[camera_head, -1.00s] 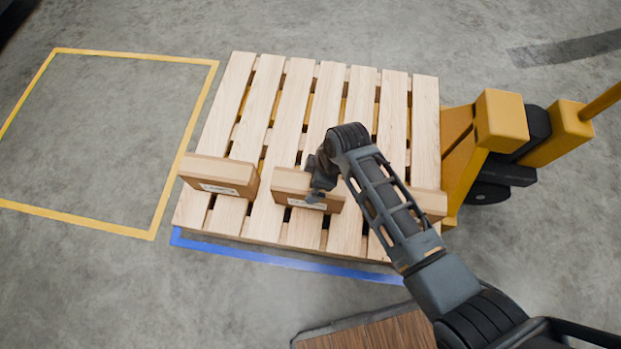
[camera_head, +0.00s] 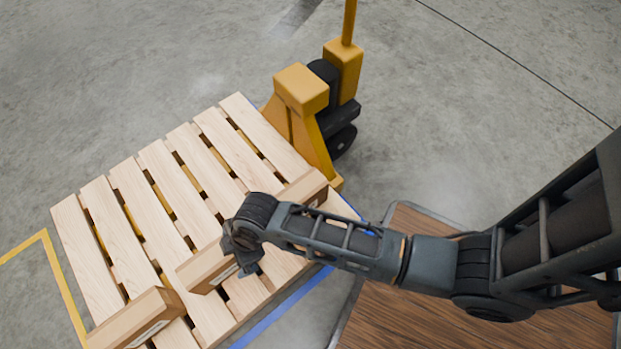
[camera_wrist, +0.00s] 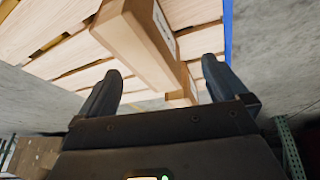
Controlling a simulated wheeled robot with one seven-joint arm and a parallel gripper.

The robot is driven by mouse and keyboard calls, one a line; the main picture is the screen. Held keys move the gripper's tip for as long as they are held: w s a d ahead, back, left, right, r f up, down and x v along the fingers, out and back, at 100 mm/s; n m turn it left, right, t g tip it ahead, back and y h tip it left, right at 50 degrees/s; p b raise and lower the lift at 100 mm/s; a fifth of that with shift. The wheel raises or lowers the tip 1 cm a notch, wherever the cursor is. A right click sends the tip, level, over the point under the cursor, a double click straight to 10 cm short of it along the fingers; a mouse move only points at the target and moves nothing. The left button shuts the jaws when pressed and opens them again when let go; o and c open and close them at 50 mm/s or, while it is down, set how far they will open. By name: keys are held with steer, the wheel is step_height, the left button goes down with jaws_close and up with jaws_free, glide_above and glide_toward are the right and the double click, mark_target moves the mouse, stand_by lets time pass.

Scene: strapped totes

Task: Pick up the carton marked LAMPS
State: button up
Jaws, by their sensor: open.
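Three brown cartons with pale labels lie on a wooden pallet (camera_head: 160,190): a left carton (camera_head: 138,319), a middle carton (camera_head: 198,270) and a right carton (camera_head: 311,187). I cannot read the labels, so which is LAMPS is unclear. My gripper (camera_head: 246,265) is by the right end of the middle carton and hides part of it. In the wrist view my gripper (camera_wrist: 162,68) is open, its fingers apart with nothing gripped. A long labelled carton (camera_wrist: 137,42) reaches down between the fingers' directions, with a second carton (camera_wrist: 186,92) beyond it.
A yellow pallet jack (camera_head: 302,95) stands at the pallet's far right. Blue tape (camera_head: 285,312) runs along the pallet's near edge, and yellow tape (camera_head: 62,280) marks floor at the left. Bare concrete lies behind.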

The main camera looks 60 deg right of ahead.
steer(key=s+d+r+m+t+h, duration=0.1)
steer(key=s+d+r+m+t, duration=0.2)
steer(key=s+r, duration=0.35)
steer(key=s+d+r+m+t, duration=0.3)
steer(key=s+r+m, duration=0.1)
steer(key=s, duration=0.5)
steer(key=s+d+r+m+t, duration=0.1)
steer(key=s+r, duration=0.2)
steer(key=r, duration=0.4)
steer(key=s+d+r+m+t+h, duration=0.1)
steer(key=s+d+r+t, duration=0.1)
steer(key=r, duration=0.5)
steer(key=s+d+r+m+t+h, duration=0.1)
steer(key=s+d+r+t, duration=0.1)
steer(key=r, duration=0.6)
steer(key=shift+s+d+m, duration=0.15)
steer(key=shift+s+m, duration=0.25)
steer(key=shift+s, duration=0.5)
